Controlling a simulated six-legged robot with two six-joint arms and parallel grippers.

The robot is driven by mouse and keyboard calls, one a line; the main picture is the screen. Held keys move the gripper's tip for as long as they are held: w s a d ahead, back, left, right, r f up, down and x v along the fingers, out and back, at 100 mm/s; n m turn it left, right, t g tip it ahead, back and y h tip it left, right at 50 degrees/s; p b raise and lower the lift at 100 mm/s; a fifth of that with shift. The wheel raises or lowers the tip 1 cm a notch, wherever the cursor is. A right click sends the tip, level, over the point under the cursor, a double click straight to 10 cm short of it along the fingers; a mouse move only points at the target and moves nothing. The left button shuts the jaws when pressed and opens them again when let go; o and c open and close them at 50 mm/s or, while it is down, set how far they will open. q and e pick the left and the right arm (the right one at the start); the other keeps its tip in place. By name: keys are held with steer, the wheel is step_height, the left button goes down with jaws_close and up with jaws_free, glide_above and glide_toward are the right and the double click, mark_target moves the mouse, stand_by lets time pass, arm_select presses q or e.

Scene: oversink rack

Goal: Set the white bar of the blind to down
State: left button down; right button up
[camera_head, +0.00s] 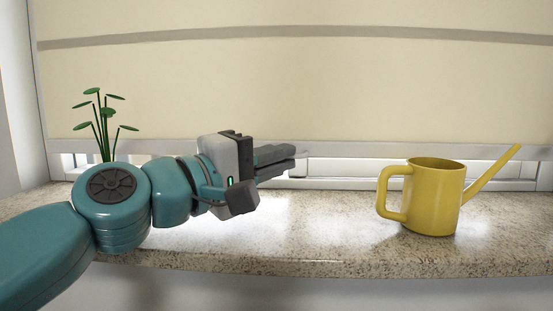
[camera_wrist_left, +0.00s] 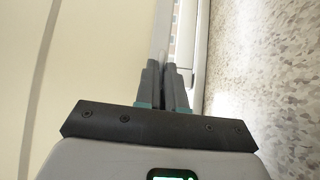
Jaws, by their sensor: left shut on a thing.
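The cream blind (camera_head: 300,90) hangs almost to the window's bottom, with a grey stripe across it. Its white bar (camera_head: 400,150) runs level along its lower edge, a little above the sill. My left gripper (camera_head: 293,155) reaches in from the left and is shut on the bar near the middle of the picture. In the left wrist view, the two dark fingers (camera_wrist_left: 168,68) close around the white bar (camera_wrist_left: 161,35), with the blind on the left. The fingers hide a short part of the bar. My right gripper is not in view.
A yellow watering can (camera_head: 435,195) stands on the speckled stone counter (camera_head: 330,235), right of my gripper, its spout pointing right. A green plant (camera_head: 103,120) stands behind my left arm. A narrow bright gap (camera_head: 297,170) shows below the bar.

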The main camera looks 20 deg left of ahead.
arm_select(q)
steer(key=c, duration=1.2)
jaws_free()
steer(key=shift+w, duration=0.15)
steer(key=shift+c, duration=0.2)
steer(key=b+v, duration=0.1)
steer(key=v, duration=1.5)
steer(key=shift+s+a, duration=0.15)
steer(key=shift+s, duration=0.15)
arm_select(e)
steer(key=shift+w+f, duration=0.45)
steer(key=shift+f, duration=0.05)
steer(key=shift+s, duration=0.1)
